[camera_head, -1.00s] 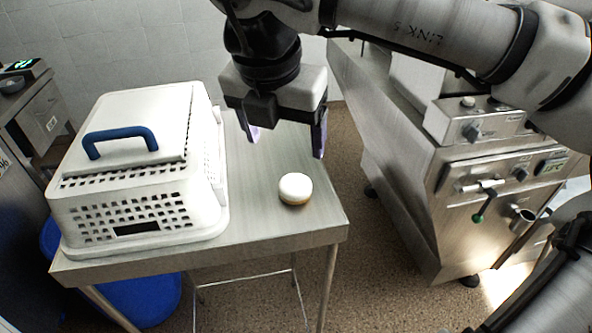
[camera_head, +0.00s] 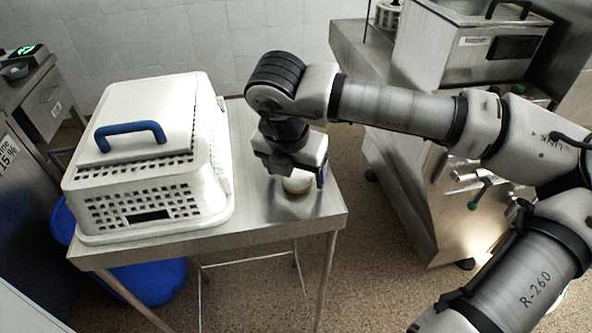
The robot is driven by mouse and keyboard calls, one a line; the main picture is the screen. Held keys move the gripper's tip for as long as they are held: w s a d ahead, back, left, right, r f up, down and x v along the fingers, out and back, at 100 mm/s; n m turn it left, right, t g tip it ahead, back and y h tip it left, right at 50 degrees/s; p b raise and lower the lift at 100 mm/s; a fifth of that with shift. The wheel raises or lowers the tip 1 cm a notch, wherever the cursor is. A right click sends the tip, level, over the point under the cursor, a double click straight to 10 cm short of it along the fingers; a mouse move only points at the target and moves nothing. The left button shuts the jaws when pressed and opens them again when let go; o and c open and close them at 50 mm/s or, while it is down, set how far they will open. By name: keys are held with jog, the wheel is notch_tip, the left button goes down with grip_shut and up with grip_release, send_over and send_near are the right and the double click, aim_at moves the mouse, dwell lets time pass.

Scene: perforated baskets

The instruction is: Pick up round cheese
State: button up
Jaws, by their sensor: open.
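The round cheese (camera_head: 296,186) is a small white disc with a tan lower side. It sits on the steel table (camera_head: 262,216) near the right edge, in the head view. My gripper (camera_head: 298,182) points down right over it, with a finger on either side of the cheese. The jaws are open. The gripper body hides the top and back of the cheese, and I cannot tell whether the fingers touch it.
A white perforated basket (camera_head: 150,205) with a blue-handled lid (camera_head: 130,130) fills the table's left part. A steel machine (camera_head: 415,190) stands to the right beyond a floor gap. A blue bin (camera_head: 150,283) is under the table.

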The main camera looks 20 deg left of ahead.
jog(key=shift+f, duration=0.3)
jog(key=c, duration=1.2)
jog(key=shift+o, duration=0.2)
